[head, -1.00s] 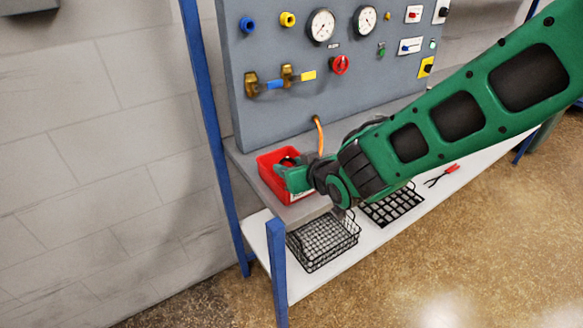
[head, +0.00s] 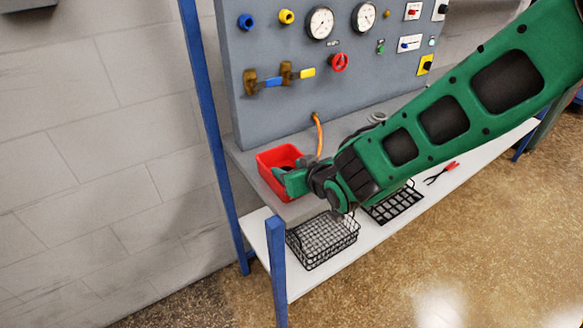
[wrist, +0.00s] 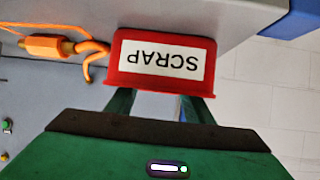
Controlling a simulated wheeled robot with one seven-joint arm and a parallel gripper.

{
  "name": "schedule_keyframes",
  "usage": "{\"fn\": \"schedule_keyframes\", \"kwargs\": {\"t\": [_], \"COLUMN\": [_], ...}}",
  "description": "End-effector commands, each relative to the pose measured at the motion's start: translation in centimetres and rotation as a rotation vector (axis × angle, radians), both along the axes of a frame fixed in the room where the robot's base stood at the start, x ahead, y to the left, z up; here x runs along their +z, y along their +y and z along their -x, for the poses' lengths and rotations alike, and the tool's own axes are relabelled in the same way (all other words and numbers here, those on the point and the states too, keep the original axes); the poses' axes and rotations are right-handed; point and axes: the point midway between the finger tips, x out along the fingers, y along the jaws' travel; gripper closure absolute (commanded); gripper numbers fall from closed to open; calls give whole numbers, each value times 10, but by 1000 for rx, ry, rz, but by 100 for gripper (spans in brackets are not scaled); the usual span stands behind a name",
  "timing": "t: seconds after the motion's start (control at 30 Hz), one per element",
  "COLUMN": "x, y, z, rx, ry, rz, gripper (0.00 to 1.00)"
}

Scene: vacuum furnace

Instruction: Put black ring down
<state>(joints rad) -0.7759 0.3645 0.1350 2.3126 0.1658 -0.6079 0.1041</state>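A red bin (head: 268,158) stands on the left end of the grey bench. The wrist view shows the same red bin (wrist: 203,100) with a white SCRAP label, upside down in the picture. My gripper (head: 284,180) is at the near right side of the bin. In the wrist view its two green fingers (wrist: 158,104) are spread apart, and their tips are hidden behind the bin's rim. A dark shape (head: 288,167) shows inside the bin beside the gripper. It may be the black ring, but too little shows to be sure.
A grey panel (head: 300,100) with gauges and valves rises behind the bench. An orange hose (head: 319,135) stands close to the bin's right. On the white lower shelf (head: 310,282) are a black wire basket (head: 322,242), a black grid tray (head: 398,207) and red-handled tongs (head: 442,172).

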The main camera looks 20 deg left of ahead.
Motion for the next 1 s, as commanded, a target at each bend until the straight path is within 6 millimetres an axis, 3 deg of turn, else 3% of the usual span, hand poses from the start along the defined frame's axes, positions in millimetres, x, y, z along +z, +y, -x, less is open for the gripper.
{"fn": "schedule_keyframes", "kwargs": {"t": [0.27,0.43,1.0], "x": [1,15,57], "y": [0,1,-57], "z": [0,0,57], "rx": [0,0,0], "ry": [-1,-1,-1], "rz": [-1,-3,-1], "gripper": [53,53,53]}}
